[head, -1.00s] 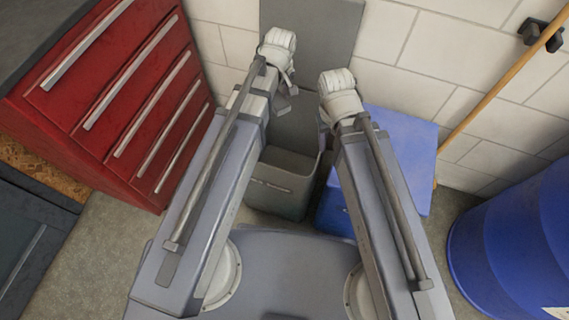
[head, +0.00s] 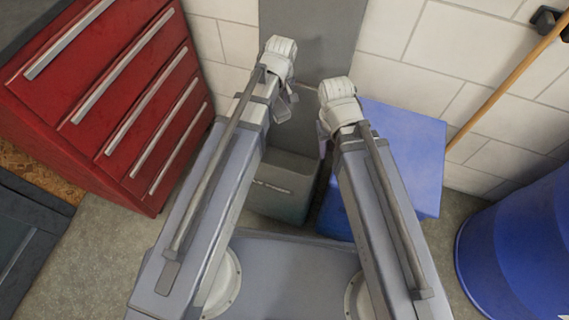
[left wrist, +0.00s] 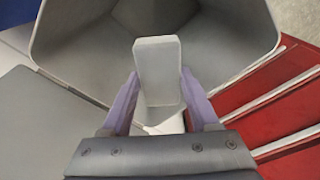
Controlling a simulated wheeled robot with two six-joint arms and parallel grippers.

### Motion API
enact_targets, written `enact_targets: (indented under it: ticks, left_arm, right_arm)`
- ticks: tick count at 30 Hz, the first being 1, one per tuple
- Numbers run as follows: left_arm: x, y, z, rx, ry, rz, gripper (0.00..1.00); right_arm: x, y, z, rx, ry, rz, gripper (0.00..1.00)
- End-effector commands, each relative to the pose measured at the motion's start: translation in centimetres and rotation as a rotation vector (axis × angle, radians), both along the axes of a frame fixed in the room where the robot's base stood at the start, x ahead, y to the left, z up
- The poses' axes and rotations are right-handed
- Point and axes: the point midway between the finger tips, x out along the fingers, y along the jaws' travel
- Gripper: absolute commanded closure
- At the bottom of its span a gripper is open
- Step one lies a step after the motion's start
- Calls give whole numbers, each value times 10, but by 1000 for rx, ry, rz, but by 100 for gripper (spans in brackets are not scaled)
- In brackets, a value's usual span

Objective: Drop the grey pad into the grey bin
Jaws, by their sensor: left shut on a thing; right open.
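The grey pad (left wrist: 158,68) is a pale, flat, rounded block. It stands between the purple fingers of my left gripper (left wrist: 160,95), which is shut on it. In the left wrist view the pad is seen against the open mouth of the grey bin (left wrist: 215,50); its exact height above the rim cannot be told. In the head view the grey bin (head: 278,200) stands between my arms, partly hidden by them. My left gripper (head: 286,105) is above its back side, and the pad cannot be made out there. My right gripper (head: 323,147) is open, near the bin's right side, mostly hidden by its wrist.
A blue bin (head: 405,150) stands right beside the grey bin. A red drawer cabinet (head: 120,100) is on the left, and a blue barrel (head: 520,250) on the right. A block wall (head: 430,60) closes the back, with a wooden pole (head: 510,80) leaning on it.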

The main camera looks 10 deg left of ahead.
Motion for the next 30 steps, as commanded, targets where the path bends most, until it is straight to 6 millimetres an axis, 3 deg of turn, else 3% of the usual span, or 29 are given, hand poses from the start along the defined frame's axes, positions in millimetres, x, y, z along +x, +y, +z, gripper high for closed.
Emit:
enact_targets:
  ticks: [1, 10, 22, 30]
  left_arm:
    - [0, 0, 0, 0, 0, 0, 36]
    - [0, 0, 0, 0, 0, 0, 4]
    - [0, 0, 6, 0, 0, 0, 4]
    - [-3, -2, 33, 0, 0, 0, 4]
  right_arm:
    - [0, 0, 0, 0, 0, 0, 46]
    - [0, 0, 0, 0, 0, 0, 46]
    - [0, 0, 6, 0, 0, 0, 46]
    - [0, 0, 33, 0, 0, 0, 46]
